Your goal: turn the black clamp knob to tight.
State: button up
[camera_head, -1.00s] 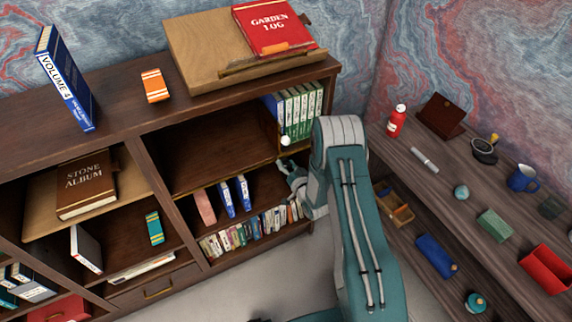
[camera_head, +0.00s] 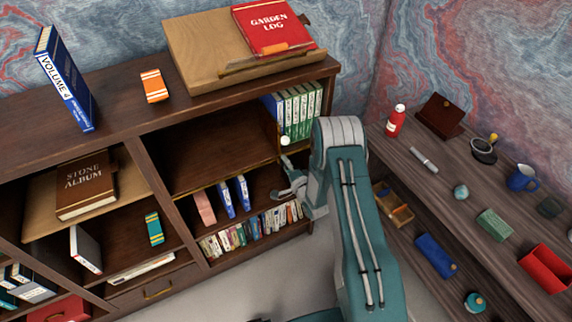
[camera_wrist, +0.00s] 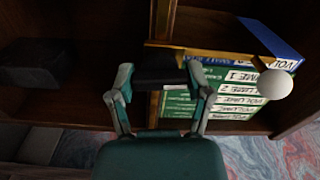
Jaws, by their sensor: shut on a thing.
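My gripper (camera_head: 287,189) reaches into the right bay of the dark wooden bookcase, below the upright green volumes. In the wrist view its two fingers stand on either side of the black clamp knob (camera_wrist: 157,68), a dark block, and are shut on it. A brass-coloured bar (camera_wrist: 205,50) runs beside the knob and along the row of volumes (camera_wrist: 215,90). A white ball (camera_wrist: 274,84) sits near the bar's end; it also shows in the head view (camera_head: 285,141). The knob cannot be made out in the head view, and its tightness cannot be read.
Small books (camera_head: 250,228) line the shelf below my gripper. Two blue books (camera_head: 235,195) and a pink one (camera_head: 204,207) stand to its left. A side shelf with a red bottle (camera_head: 395,121) and a blue mug (camera_head: 522,178) is right of my arm.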

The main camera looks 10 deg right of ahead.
jog(key=shift+f+m, duration=0.1)
jog(key=shift+m, duration=0.7)
jog(key=shift+f, duration=0.1)
jog(key=o, duration=1.2)
jog(key=shift+c, duration=0.2)
jog(key=v, duration=1.2)
jog(key=shift+w, duration=0.1)
